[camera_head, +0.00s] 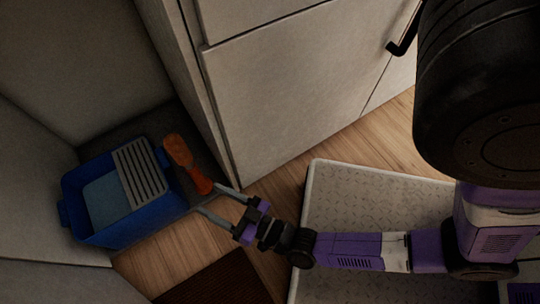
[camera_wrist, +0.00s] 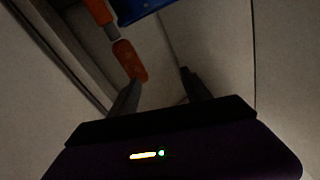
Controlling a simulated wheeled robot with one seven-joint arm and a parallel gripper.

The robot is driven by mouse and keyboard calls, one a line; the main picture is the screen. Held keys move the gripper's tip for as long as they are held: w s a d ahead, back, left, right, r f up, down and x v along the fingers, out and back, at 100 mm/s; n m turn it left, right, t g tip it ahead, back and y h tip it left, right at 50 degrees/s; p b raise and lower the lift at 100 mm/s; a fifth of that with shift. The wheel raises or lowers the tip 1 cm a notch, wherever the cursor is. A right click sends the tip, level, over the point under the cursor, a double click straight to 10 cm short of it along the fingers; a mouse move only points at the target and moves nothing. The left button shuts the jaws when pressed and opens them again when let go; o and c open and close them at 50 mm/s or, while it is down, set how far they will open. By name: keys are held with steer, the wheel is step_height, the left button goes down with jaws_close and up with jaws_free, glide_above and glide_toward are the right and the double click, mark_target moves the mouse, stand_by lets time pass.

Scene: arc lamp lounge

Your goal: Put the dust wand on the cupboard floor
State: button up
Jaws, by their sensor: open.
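The orange dust wand (camera_head: 179,151) lies on the dark cupboard floor (camera_head: 184,115), just right of a blue bucket. Its redder handle end points toward my gripper (camera_head: 207,199). My gripper is open and empty, with its two fingers apart just beyond the handle end. In the wrist view, the wand's handle (camera_wrist: 130,60) is close to the tip of the left finger of my gripper (camera_wrist: 161,79). I cannot tell whether that finger touches it. The wand is not between the fingers.
The blue bucket (camera_head: 146,224) with a grey slotted wringer (camera_head: 140,172) fills the cupboard's left part. Pale cabinet fronts (camera_head: 300,95) with a black handle (camera_head: 404,38) stand to the right. A pale tray (camera_head: 312,195) and a dark mat (camera_head: 222,282) lie on the wood floor.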

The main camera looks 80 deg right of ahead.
steer(key=s+r+n+g+y, duration=0.3)
steer(key=s+r+n+y, duration=0.1)
steer(key=s+r, duration=0.9)
step_height(320, 180, up, 3)
steer(key=shift+s+r+n+y, duration=0.1)
steer(key=shift+s+n+y, duration=0.3)
steer(key=shift+n, duration=0.2)
steer(key=shift+d+r, duration=0.1)
step_height(320, 180, up, 39)
steer(key=p, duration=3.9)
steer(key=shift+f, duration=0.2)
